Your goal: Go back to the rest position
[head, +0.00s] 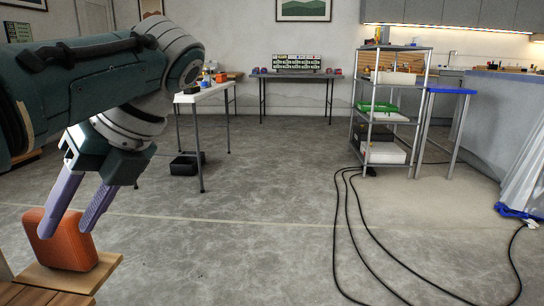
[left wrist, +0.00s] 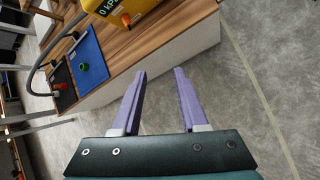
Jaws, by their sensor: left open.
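My left gripper (head: 66,231) is at the lower left of the head view, its two purple fingers spread and pointing down. Nothing is between the fingers in the left wrist view (left wrist: 159,72). In the head view the fingers overlap an orange box-like object (head: 67,251) with rounded corners, which stands on a wooden surface (head: 70,281). Whether they touch it cannot be told, but the wrist view shows no orange box between them. My right gripper is not in view.
A metal shelf (head: 392,100) stands at the right. Black cables (head: 350,230) cross the otherwise open floor.

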